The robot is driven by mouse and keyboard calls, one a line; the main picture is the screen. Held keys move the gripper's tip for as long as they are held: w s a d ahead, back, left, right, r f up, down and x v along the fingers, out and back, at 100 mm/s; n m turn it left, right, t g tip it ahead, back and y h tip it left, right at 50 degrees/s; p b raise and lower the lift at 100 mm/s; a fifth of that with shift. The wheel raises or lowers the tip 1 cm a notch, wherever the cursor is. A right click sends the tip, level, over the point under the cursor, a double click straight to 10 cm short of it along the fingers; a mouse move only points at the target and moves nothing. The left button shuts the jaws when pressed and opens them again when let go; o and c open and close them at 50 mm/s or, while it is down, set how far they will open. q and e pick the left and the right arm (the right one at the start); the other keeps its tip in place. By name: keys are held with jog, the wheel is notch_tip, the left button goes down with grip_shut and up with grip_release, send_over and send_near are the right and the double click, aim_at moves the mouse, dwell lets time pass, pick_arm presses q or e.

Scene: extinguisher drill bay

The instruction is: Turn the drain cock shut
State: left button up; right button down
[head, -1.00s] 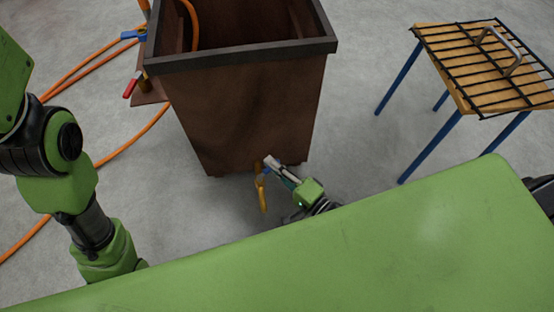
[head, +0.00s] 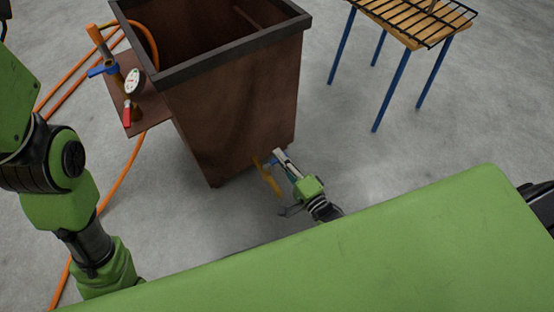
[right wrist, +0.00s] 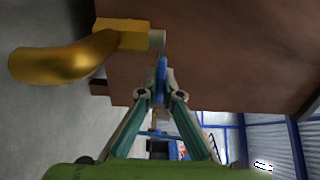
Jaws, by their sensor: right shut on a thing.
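The drain cock is a brass fitting with a bent spout (head: 271,182), low on the front of the rusty brown tank (head: 235,110). Its small blue lever (right wrist: 162,78) sits on a short grey stem beside the brass body (right wrist: 75,55) in the right wrist view. My right gripper (right wrist: 161,95) is shut on the blue lever, one finger on each side. In the head view the right gripper (head: 281,157) is at the tank's lower front, just right of the spout. The lever is mostly hidden there. My left arm shows at the left, but its gripper does not.
A side shelf (head: 152,117) on the tank's left carries a gauge (head: 132,81), a blue-handled valve (head: 103,70) and a red handle (head: 127,115). An orange hose (head: 127,178) lies left. A blue-legged wooden table (head: 408,32) with a black grate stands at the back right.

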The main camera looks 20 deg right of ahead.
jog(key=shift+s+f, duration=0.1)
dwell(0.3)
jog(key=c, duration=2.2)
grip_release()
jog(key=v, duration=1.2)
